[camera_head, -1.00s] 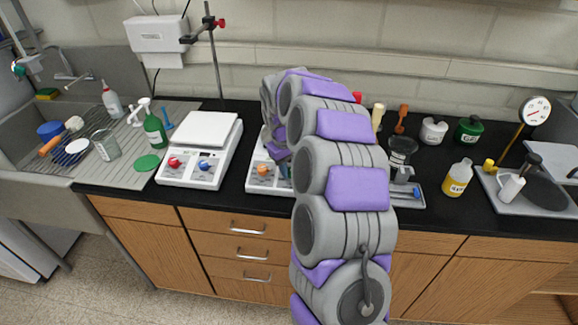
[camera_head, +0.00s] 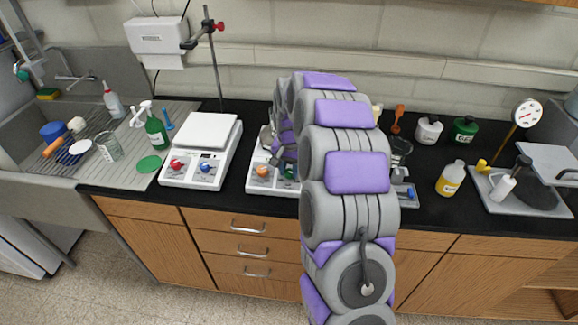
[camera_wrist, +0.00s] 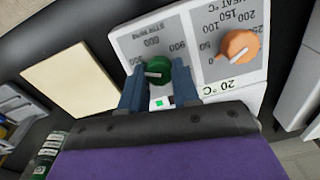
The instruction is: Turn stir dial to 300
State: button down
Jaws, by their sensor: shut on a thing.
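The green stir dial (camera_wrist: 168,71) sits on the white front panel of a hotplate, under upside-down "STIR RPM" lettering. My gripper (camera_wrist: 158,68) is shut on this dial, one blue-grey finger on each side. The dial's white pointer faces left in the wrist view, toward a number beside the left finger that is partly hidden. The 600 and 900 marks show above the dial. An orange heat dial (camera_wrist: 240,46) is beside it, pointing near 0. In the head view the hotplate (camera_head: 256,184) is largely hidden behind my arm.
A second hotplate (camera_head: 201,150) with red and blue dials stands to the left. A green bottle (camera_head: 156,132) and the sink are farther left.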

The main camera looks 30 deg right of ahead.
aim_at(291, 174)
jog(key=shift+s+f+m, duration=0.1)
jog(key=shift+m, duration=0.5)
jog(key=c, duration=0.8)
grip_release()
jog(key=r+p, duration=0.1)
jog(key=r, duration=0.4)
jog(key=r+p, duration=0.1)
jog(key=r, duration=0.5)
jog(key=s+r+p, duration=0.1)
jog(key=r, duration=0.5)
jog(key=shift+r, duration=0.2)
